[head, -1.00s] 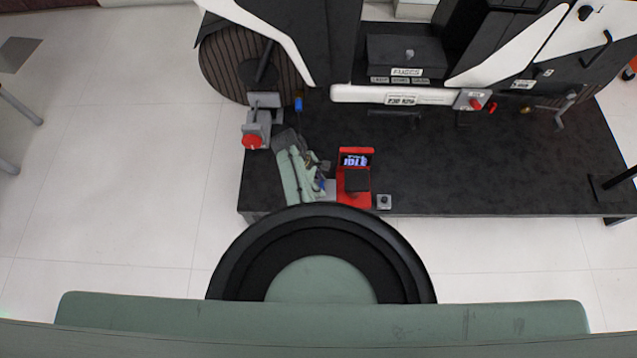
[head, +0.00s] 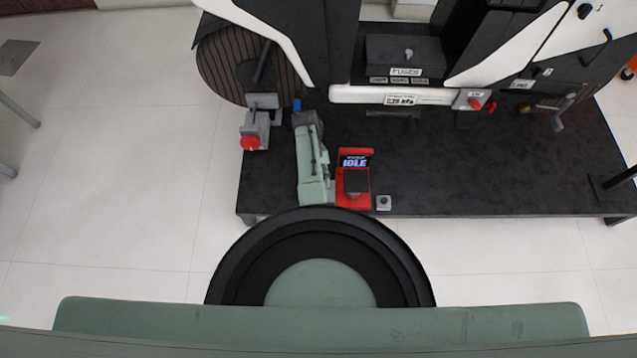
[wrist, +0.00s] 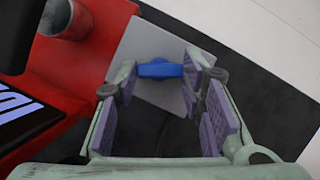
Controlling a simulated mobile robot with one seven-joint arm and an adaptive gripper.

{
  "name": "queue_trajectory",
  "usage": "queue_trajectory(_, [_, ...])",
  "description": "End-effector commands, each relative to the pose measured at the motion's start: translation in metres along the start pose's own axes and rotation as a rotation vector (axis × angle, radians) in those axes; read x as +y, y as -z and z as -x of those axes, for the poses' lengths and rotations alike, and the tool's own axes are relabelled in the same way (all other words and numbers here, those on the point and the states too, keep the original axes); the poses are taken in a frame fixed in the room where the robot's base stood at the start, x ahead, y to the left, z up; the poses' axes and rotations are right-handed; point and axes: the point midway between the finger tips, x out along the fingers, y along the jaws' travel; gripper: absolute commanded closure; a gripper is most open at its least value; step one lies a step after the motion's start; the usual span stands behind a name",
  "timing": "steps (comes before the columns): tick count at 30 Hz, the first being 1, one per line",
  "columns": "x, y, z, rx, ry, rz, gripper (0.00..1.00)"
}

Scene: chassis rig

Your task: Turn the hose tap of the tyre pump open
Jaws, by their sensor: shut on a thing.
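The tyre pump is a red box (head: 354,196) with a lit display reading IDLE. In the wrist view its red body (wrist: 85,58) fills the left side. The hose tap (wrist: 160,70) is a small blue handle on a light grey block (wrist: 150,38) beside the red body. My gripper (wrist: 160,82) has its green fingers with purple pads on either side of the blue handle and is shut on it. The handle lies crosswise from fingertip to fingertip. In the head view my pale green wrist hides the tap and fingertips.
A grey fixture with a red knob (head: 250,143) is at left. The machine with a fuse box (head: 405,55) stands behind.

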Motion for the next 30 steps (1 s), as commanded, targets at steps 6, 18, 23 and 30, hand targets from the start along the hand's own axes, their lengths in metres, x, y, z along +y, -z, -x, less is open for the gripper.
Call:
queue_trajectory(6, [0.0014,-0.0003,-0.0005,0.0,0.075,-0.175,0.91])
queue_trajectory(18, [0.0032,-0.0008,-0.0005,0.0,0.161,-0.383,0.91])
queue_trajectory(23, [0.0036,-0.0009,-0.0007,0.0,0.175,-0.417,0.91])
queue_trajectory(30, [0.0038,-0.001,-0.0008,0.0,0.181,-0.434,0.91])
